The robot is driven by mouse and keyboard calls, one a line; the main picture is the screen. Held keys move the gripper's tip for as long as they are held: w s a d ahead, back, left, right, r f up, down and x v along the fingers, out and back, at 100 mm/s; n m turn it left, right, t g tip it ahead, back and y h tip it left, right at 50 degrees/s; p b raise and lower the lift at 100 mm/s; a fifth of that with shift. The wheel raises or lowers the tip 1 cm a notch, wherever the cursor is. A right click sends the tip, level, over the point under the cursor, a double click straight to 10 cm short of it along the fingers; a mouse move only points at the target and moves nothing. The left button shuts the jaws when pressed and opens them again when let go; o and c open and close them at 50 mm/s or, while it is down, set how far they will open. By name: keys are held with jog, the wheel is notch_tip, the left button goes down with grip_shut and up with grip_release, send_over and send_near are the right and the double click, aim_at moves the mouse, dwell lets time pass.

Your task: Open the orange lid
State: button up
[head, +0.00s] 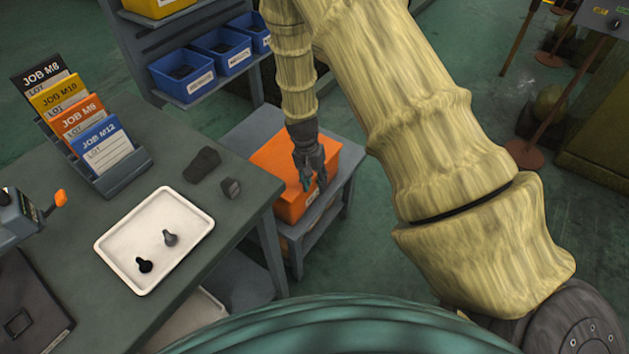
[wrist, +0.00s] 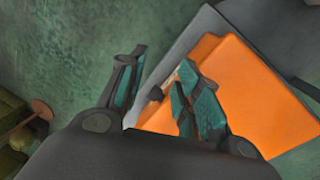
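The orange lid (head: 272,160) is the flat top of an orange box on a low grey stand beside the workbench. It looks closed, lying flat on the box. In the wrist view the lid (wrist: 255,90) fills the right side. My gripper (head: 313,184) is over the front right part of the box, pointing down. In the wrist view its two fingers (wrist: 162,62) stand apart with nothing between their tips. I cannot tell whether a finger touches the box.
The workbench (head: 232,200) at left holds a white tray (head: 112,242) with two dark bolts, a job-card rack (head: 122,172) and small dark parts. Blue bins (head: 182,72) stand on a rack behind the box. Open green floor (head: 345,245) lies right of the stand.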

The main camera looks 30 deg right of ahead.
dwell(0.4)
jog(key=s+a+f+n, duration=0.1)
jog(key=s+f, duration=0.3)
jog(key=s, duration=0.4)
jog(key=s+a+f+n, duration=0.2)
jog(key=s+f+n, duration=0.1)
jog(key=s, duration=0.5)
jog(key=s+a+f+n, duration=0.1)
jog(key=s+f, duration=0.3)
jog(key=s, duration=0.4)
jog(key=shift+a+f+n+t+y, duration=0.3)
jog(key=shift+a+n+t+y, duration=0.1)
jog(key=shift+n, duration=0.1)
jog(key=s, duration=0.3)
jog(key=s+a+n, duration=0.1)
jog(key=s, duration=0.1)
jog(key=s+a+n, duration=0.1)
jog(key=s, duration=0.2)
jog(key=shift+s+a+r+t, duration=0.2)
jog(key=shift+s+r+t, duration=0.1)
jog(key=shift+c, duration=0.3)
jog(key=shift+s+a, duration=0.1)
jog(key=shift+s, duration=0.15)
jog(key=c, duration=0.4)
grip_shut()
jog(key=shift+s+y, duration=0.1)
jog(key=shift+y, duration=0.2)
